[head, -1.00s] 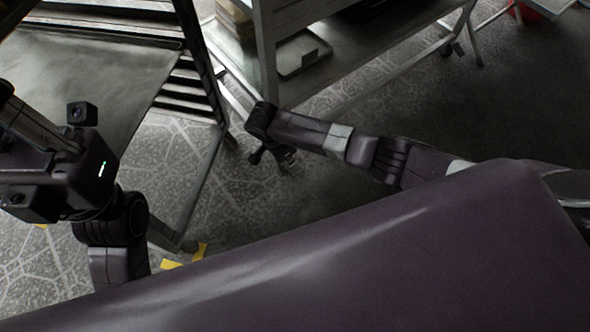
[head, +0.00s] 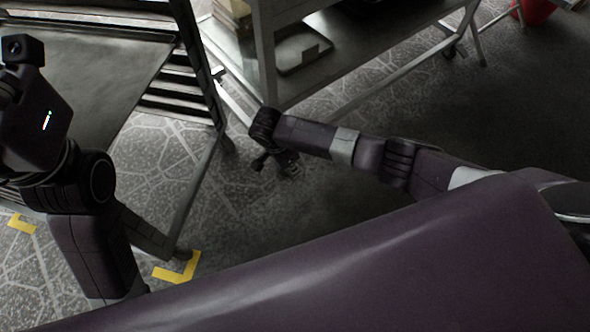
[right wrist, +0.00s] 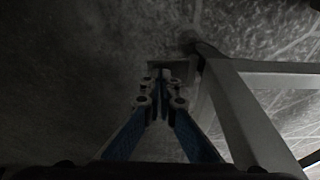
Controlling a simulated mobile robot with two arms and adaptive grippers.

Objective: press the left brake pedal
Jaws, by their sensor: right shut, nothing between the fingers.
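My right gripper (head: 288,168) hangs low over the floor in the head view, between the rack and the work table. In the right wrist view my right gripper (right wrist: 161,82) is shut and empty, its fingertips side by side. A small grey piece (right wrist: 157,66) shows at the fingertips, beside a grey frame bar. It may be a pedal, but it is too dark to tell, and I cannot tell whether the fingertips touch it. I cannot make out the left brake pedal in the head view. My left arm is at the left edge; its gripper fingers are out of the picture.
A metal work table (head: 350,62) with a lower shelf stands at the back. A slatted rack with a grey sheet (head: 75,85) stands at the left. Yellow floor marks (head: 178,268) lie near its foot. A red bucket (head: 535,12) is at the far right. Floor between is open.

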